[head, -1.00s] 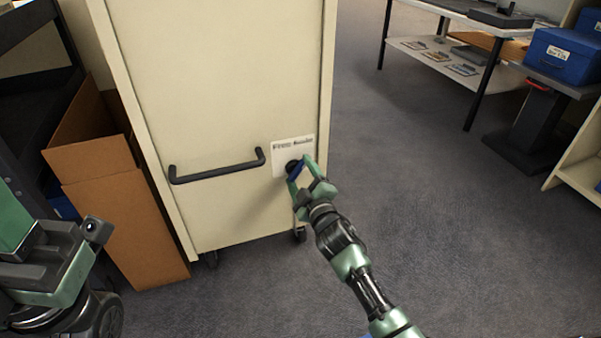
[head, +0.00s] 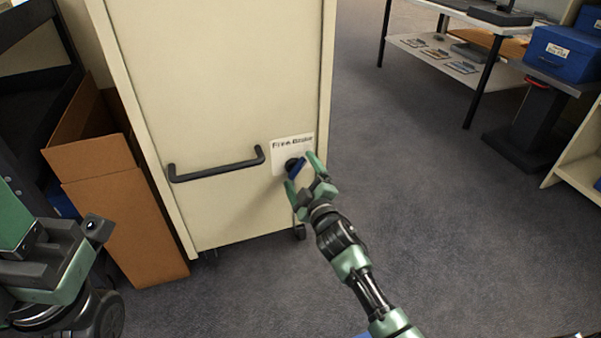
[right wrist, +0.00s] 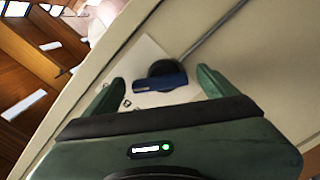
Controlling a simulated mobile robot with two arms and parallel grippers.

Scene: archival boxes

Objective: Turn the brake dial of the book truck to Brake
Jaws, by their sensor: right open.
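The book truck (head: 215,75) is a tall cream cabinet on casters with a black bar handle (head: 216,171). A white plate (head: 279,155) at its lower right has lettering that seems to read Free at left and Brake at right. The black dial (head: 291,164) on it has a blue grip bar (head: 297,169), slanting up to the right in the head view. The right wrist view shows the blue bar (right wrist: 160,83) too. My right gripper (head: 303,172) is open, one finger on either side of the bar, with gaps visible. My left gripper's fingers do not show.
An open cardboard box (head: 130,215) stands left of the truck. A table (head: 410,58) with a lower shelf and a blue box (head: 563,54) on a stand are at the upper right. The carpet right of the truck is clear.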

